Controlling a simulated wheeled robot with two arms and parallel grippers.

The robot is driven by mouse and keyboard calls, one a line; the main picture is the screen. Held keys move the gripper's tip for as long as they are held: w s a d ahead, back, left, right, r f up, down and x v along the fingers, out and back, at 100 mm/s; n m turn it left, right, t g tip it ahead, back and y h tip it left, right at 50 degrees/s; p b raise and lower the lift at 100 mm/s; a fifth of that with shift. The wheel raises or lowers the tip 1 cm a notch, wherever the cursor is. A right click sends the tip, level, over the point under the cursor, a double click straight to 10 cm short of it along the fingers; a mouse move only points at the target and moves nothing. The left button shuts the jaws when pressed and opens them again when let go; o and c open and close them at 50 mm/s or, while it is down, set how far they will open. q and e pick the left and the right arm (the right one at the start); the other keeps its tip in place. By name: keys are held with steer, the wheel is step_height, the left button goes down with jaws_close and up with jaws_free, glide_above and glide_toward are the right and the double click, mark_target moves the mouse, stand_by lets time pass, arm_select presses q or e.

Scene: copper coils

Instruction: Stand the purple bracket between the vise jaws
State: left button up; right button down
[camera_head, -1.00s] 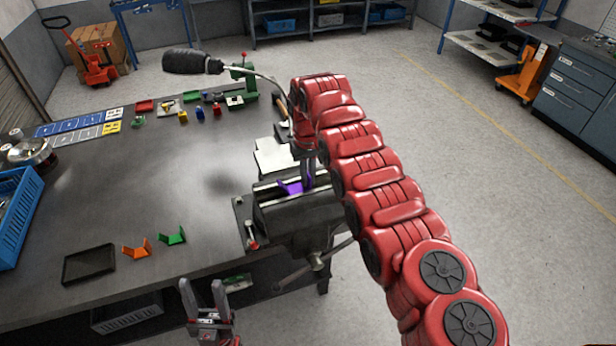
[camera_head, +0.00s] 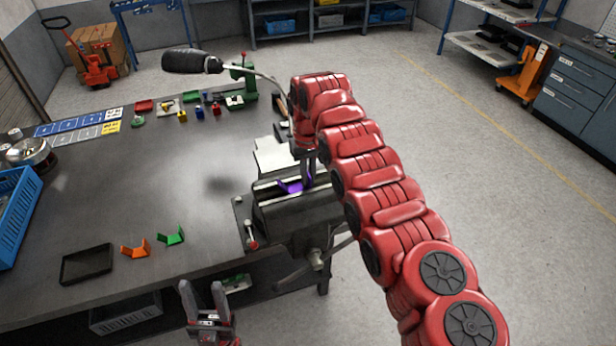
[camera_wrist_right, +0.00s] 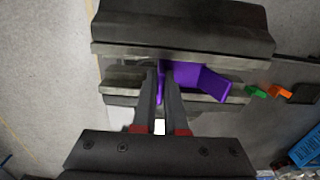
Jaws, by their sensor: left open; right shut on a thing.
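The purple bracket (camera_head: 290,187) is at the gap between the jaws of the grey vise (camera_head: 295,212), at the table's right edge. In the right wrist view the bracket (camera_wrist_right: 205,78) shows between the two vise jaws, with one flange angled out to the right. My right gripper (camera_wrist_right: 163,80) is shut on the bracket's left part. In the head view that gripper (camera_head: 308,172) is mostly hidden by my red right arm. Whether the bracket touches the bottom of the vise is hidden. My left gripper (camera_head: 203,296) is open and empty, in front of the table edge.
An orange bracket (camera_head: 136,248), a green bracket (camera_head: 171,236) and a dark tray (camera_head: 87,264) lie at the table's front left. A blue crate (camera_head: 14,215) stands at the far left. A lamp (camera_head: 192,62) hangs over the back. The table's middle is clear.

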steer(key=shift+f, duration=0.1)
stand_by(0.3)
steer(key=shift+b, duration=0.45)
steer(key=c, duration=0.9)
jaws_free()
steer(key=shift+r+p, duration=0.5)
steer(key=shift+r, duration=0.95)
steer(key=shift+r+p, duration=2)
steer(key=shift+r, duration=0.6)
steer(key=shift+f, duration=0.1)
